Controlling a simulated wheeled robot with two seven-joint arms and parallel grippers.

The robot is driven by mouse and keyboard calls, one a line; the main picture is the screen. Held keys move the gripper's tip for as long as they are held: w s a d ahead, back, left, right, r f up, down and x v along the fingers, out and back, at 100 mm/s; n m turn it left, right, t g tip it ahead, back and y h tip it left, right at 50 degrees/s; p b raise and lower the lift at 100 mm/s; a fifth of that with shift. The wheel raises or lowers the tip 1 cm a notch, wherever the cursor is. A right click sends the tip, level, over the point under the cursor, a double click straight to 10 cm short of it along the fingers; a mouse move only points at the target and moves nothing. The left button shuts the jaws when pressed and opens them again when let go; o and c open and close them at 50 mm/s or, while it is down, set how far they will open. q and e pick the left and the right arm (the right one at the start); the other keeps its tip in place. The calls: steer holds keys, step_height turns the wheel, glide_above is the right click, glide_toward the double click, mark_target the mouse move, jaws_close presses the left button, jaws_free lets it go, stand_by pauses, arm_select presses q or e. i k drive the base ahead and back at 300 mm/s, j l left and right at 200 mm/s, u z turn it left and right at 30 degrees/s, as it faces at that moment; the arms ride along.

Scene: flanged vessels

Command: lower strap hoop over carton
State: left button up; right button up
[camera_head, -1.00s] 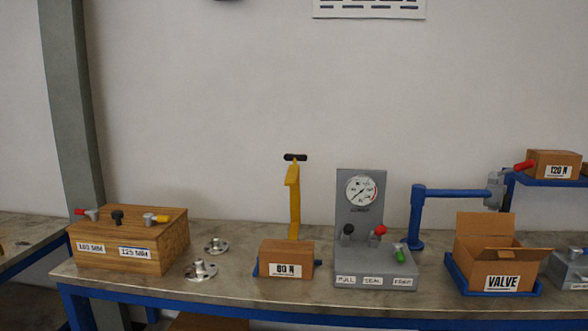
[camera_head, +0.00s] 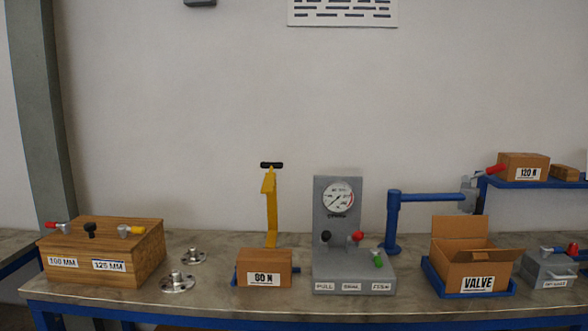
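An open brown carton marked VALVE (camera_head: 468,268) stands on the bench at the right, its flaps up, in a blue tray (camera_head: 446,291). A smaller closed carton (camera_head: 264,268), its label apparently reading 80 N, sits in a blue holder in front of a yellow stand (camera_head: 270,208). Another closed carton marked 120 N (camera_head: 522,168) rests on a raised blue shelf at the right. I cannot make out a strap hoop. Neither of my grippers shows in the head view.
A grey gauge unit (camera_head: 338,270) stands mid-bench, with a blue post and arm (camera_head: 393,222) beside it. A wooden box (camera_head: 104,250) and two metal flanges (camera_head: 178,282) are at the left. A grey case (camera_head: 550,268) is at the far right. Clear bench (camera_head: 215,285) shows between flanges and small carton.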

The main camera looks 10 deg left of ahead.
mark_target(270, 186)
steer(key=i+j+z, duration=0.15)
steer(key=j+z, duration=0.15)
steer(key=i+j+z, duration=0.15)
steer(key=j+z, duration=0.2)
steer(key=i+j+z, duration=0.1)
steer(key=j+z, duration=0.2)
steer(key=i+j, duration=0.1)
steer(key=j, duration=0.35)
steer(key=i+j+z, duration=0.1)
steer(key=j, duration=0.3)
steer(key=i+j, duration=0.1)
steer(key=j, duration=0.75)
steer(key=i+z, duration=0.05)
